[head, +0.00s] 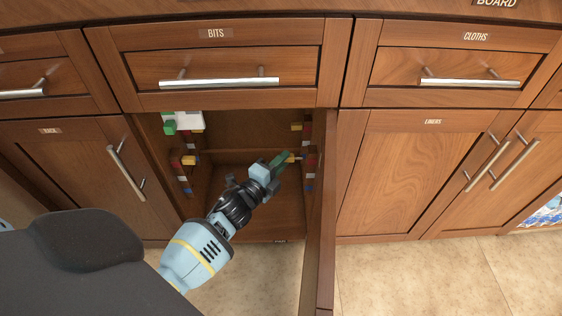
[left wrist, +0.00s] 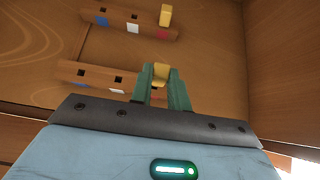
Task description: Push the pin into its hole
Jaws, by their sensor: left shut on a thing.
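My left gripper (head: 284,163) is inside the open cabinet at its right wall, with green fingers shut on a yellow pin (head: 291,159). In the left wrist view the pin (left wrist: 160,75) sits between the fingertips (left wrist: 162,83), in front of the right end of the lower wooden rail (left wrist: 92,75). That rail has dark square holes above coloured marks. The fingers cover its right end, so I cannot tell whether the pin's tip is in a hole. My right gripper is not in view.
An upper rail (left wrist: 125,20) holds another yellow pin (left wrist: 166,17) above its red mark. More rails and pins line the cabinet's left wall (head: 188,160). The open door (head: 327,220) stands close to the right of my left arm. The cabinet floor (head: 285,222) looks clear.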

